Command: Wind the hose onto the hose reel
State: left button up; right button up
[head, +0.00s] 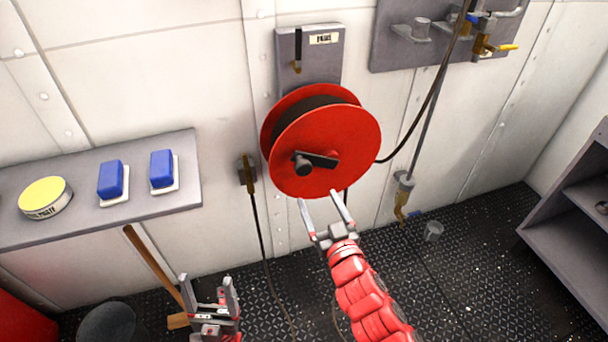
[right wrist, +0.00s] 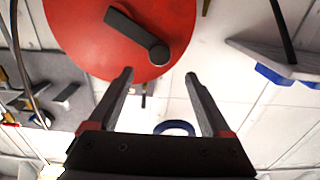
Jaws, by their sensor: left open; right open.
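The red hose reel (head: 340,150) is mounted on the wall, with dark hose (head: 318,102) on its drum between two discs. Its crank (head: 318,158) has a dark knob (head: 303,166) on the front disc, pointing left. My right gripper (head: 328,205) is open and empty just below the reel's lower edge. In the right wrist view the reel (right wrist: 85,35) and crank knob (right wrist: 159,55) are beyond its open fingers (right wrist: 160,95). A hose length (head: 262,235) hangs from a brass nozzle at the left bracket to the floor. My left gripper (head: 209,290) is open and empty, low at left.
A wall shelf (head: 90,215) at left holds a yellow-lidded tin (head: 45,197) and two blue blocks. A wooden handle (head: 150,262) and dark bucket (head: 108,322) stand below. Valves (head: 485,42) are at upper right; a grey shelf unit (head: 560,240) is at right.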

aim_at(305, 172)
jog(key=x, duration=1.2)
grip_shut()
